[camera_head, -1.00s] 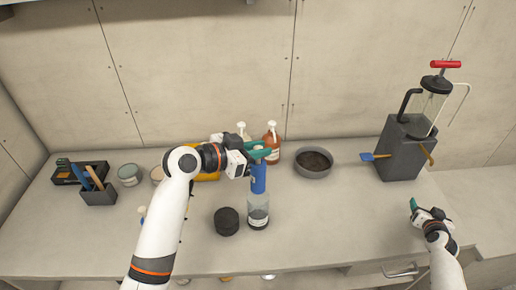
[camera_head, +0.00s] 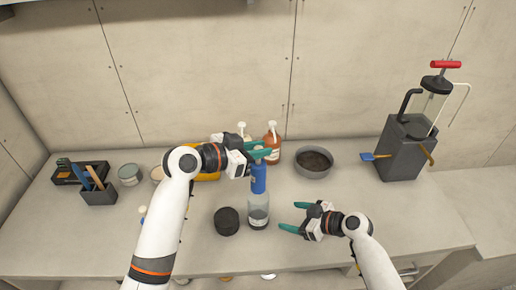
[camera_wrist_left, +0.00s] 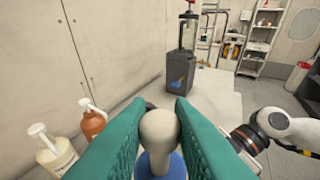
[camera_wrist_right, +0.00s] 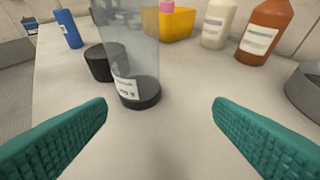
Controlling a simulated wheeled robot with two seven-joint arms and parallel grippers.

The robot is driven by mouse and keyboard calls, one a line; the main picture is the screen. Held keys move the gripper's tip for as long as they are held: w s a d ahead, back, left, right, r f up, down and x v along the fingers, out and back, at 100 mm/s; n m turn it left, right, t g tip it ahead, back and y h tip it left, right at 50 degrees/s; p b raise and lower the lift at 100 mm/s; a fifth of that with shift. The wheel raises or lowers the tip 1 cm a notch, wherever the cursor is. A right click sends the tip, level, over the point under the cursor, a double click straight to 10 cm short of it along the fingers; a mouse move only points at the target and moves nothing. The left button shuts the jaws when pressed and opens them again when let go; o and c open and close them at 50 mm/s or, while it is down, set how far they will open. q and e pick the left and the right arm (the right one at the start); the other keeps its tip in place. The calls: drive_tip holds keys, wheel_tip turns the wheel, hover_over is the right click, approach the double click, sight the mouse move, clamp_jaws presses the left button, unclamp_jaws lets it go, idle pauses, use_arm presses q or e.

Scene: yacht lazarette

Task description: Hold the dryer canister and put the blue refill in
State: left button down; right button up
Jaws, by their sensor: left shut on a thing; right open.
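My left gripper (camera_head: 262,154) is shut on the pale knob at the top of the blue refill (camera_head: 258,178). The pale knob (camera_wrist_left: 159,132) sits between its fingers in the left wrist view, with the blue body below. The refill hangs upright over the clear dryer canister (camera_head: 258,211); whether its lower end is inside the mouth I cannot tell. The canister stands upright on the bench, with a dark base and white label; the right wrist view shows its clear wall (camera_wrist_right: 135,50) without blue inside. My right gripper (camera_head: 289,217) is open and empty, right of the canister, fingers toward it.
A black round piece (camera_head: 227,221) stands close left of the canister. Behind are a brown pump bottle (camera_head: 272,143), a cream pump bottle (camera_wrist_right: 217,25) and a yellow container (camera_wrist_right: 170,27). A grey bowl (camera_head: 313,162) and grey pump box (camera_head: 403,150) stand right.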

sight(267, 217)
drive_tip(key=shift+s+a+r+n+g+y, duration=0.15)
drive_tip(key=shift+s+a+n, duration=0.15)
drive_tip(key=shift+a, duration=0.3)
drive_tip(key=shift+s+a+r+n+g+y, duration=0.15)
drive_tip(key=shift+s+a+n, duration=0.1)
drive_tip(key=shift+a, duration=0.55)
drive_tip(key=x, duration=0.9)
drive_tip(key=shift+w+a+f, duration=0.15)
drive_tip(key=shift+w+a, duration=0.05)
drive_tip(key=c, duration=0.8)
